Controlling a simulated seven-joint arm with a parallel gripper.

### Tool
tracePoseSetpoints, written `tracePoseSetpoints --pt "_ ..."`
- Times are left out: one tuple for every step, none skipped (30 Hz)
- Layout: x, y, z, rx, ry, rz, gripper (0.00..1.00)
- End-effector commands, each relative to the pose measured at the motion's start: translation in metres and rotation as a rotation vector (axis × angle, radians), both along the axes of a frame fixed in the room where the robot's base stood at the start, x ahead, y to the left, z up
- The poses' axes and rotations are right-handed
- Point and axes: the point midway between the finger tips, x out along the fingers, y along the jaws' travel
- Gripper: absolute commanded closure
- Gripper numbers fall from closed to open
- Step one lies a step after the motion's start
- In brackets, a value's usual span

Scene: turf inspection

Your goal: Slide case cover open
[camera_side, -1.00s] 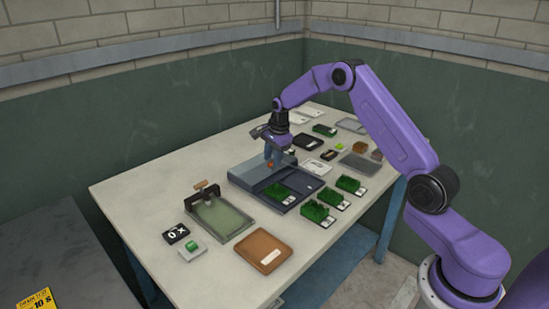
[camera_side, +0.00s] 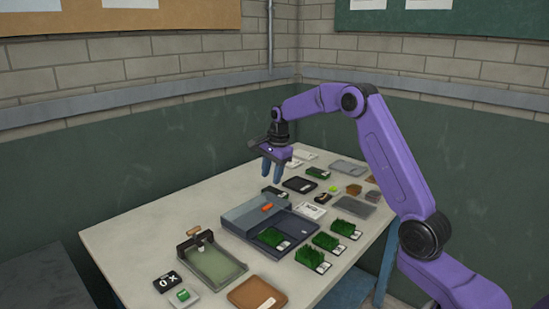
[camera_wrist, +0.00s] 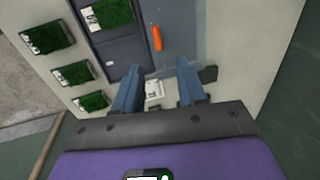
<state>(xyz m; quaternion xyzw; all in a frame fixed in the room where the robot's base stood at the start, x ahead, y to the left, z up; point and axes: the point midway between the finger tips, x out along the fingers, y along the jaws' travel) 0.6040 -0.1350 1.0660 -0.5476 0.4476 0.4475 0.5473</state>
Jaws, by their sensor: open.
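The dark blue-grey case (camera_side: 290,231) lies flat mid-table. Its lighter grey cover (camera_side: 246,213) sits over the far-left part, with an orange handle (camera_side: 267,207) on top. The nearer-right part is uncovered, and a green turf piece (camera_side: 272,237) with a white label lies in it. My gripper (camera_side: 271,176) is open and empty, raised above the table behind the case and apart from the handle. In the wrist view, the handle (camera_wrist: 156,38) and cover (camera_wrist: 178,45) lie beyond my two blue fingers (camera_wrist: 160,72).
Several turf samples (camera_side: 326,241) stand close along the case's right side. A glass-like tray with a clamp (camera_side: 216,266), a 0X block (camera_side: 167,281) and a brown tray (camera_side: 257,294) are at the front. Cards and trays crowd the far end. Bare tabletop lies left of the case.

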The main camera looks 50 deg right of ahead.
Motion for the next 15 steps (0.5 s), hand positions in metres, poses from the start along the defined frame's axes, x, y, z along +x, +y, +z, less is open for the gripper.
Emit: tracePoseSetpoints --pt "-0.002 0.0 0.012 -0.001 -0.005 0.0 0.59" --pt "-0.003 -0.001 0.017 -0.001 -0.005 -0.001 0.59" --pt "-0.004 -0.001 0.024 -0.001 -0.004 -0.001 0.59" --pt "-0.005 0.0 0.029 -0.001 -0.005 0.0 0.59" --pt "-0.006 0.0 0.034 -0.001 -0.004 0.0 0.59" --pt "-0.007 0.0 0.039 -0.001 -0.004 0.0 0.59" --pt "-0.008 0.0 0.043 -0.001 -0.004 0.001 0.59" --pt "-0.009 0.0 0.046 -0.001 -0.003 0.0 0.59" --pt "-0.009 0.0 0.05 -0.001 -0.003 0.0 0.59" --pt "-0.01 0.0 0.052 -0.001 -0.003 0.0 0.59" --pt "-0.01 0.0 0.054 0.0 -0.002 0.0 0.59" --pt "-0.011 0.0 0.056 0.0 -0.001 0.0 0.59" --pt "-0.011 0.0 0.057 0.0 -0.002 0.0 0.59" --pt "-0.011 0.0 0.058 0.0 -0.002 0.0 0.59" --pt "-0.011 0.0 0.058 0.0 -0.002 0.0 0.59"
